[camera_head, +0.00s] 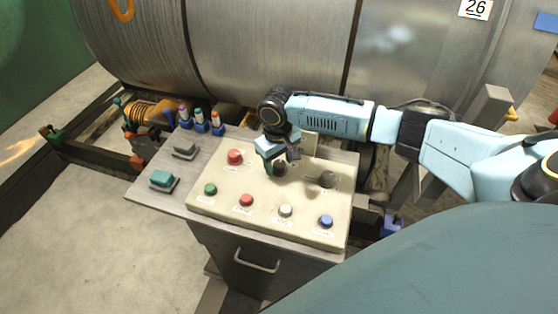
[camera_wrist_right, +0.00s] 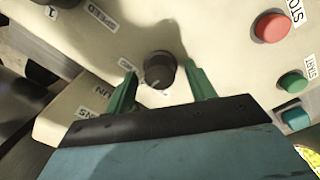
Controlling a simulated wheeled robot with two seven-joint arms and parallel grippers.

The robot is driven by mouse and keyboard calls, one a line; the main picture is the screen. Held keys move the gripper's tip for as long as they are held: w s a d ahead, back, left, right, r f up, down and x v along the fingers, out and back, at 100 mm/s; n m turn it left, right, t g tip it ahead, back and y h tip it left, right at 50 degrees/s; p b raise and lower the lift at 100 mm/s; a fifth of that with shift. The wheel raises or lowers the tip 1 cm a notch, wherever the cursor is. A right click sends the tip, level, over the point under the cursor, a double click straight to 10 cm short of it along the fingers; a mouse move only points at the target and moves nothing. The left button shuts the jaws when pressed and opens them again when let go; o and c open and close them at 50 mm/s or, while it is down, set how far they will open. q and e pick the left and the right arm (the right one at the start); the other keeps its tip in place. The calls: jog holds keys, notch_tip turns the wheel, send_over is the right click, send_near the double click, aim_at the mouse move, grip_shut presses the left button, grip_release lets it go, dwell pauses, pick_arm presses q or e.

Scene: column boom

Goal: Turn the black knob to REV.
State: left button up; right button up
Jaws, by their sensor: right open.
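The black knob (camera_head: 280,169) sits on the cream control panel (camera_head: 226,207), partly hidden by my right gripper (camera_head: 275,164) in the head view. In the right wrist view the black knob (camera_wrist_right: 159,70) is round, with a light mark on its lower side. My right gripper (camera_wrist_right: 162,84) is open, with one green finger on each side of the knob. Gaps show on both sides, so the fingers look apart from it. I cannot read the REV label. My left gripper is not in view.
A second dark knob (camera_head: 327,180) is right of the gripper, near a SPEED label. A red button (camera_head: 235,156) is to the left. Green (camera_head: 210,189), red (camera_head: 246,200), white (camera_head: 285,210) and blue (camera_head: 326,221) buttons line the front. A large metal drum (camera_head: 270,50) stands behind.

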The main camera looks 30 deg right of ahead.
jog(key=shift+c, duration=0.3)
jog(key=c, duration=0.9)
jog(key=shift+r+n+p, duration=0.2)
jog(key=shift+n+p, duration=1.5)
jog(key=shift+p, duration=0.1)
jog(key=shift+n+p, duration=0.75)
jog(key=shift+n, duration=0.45)
jog(key=shift+f+n+p, duration=0.15)
jog(key=shift+n+p, duration=0.45)
jog(key=shift+n, duration=0.9)
jog(key=o, duration=1)
jog(key=shift+c, duration=0.2)
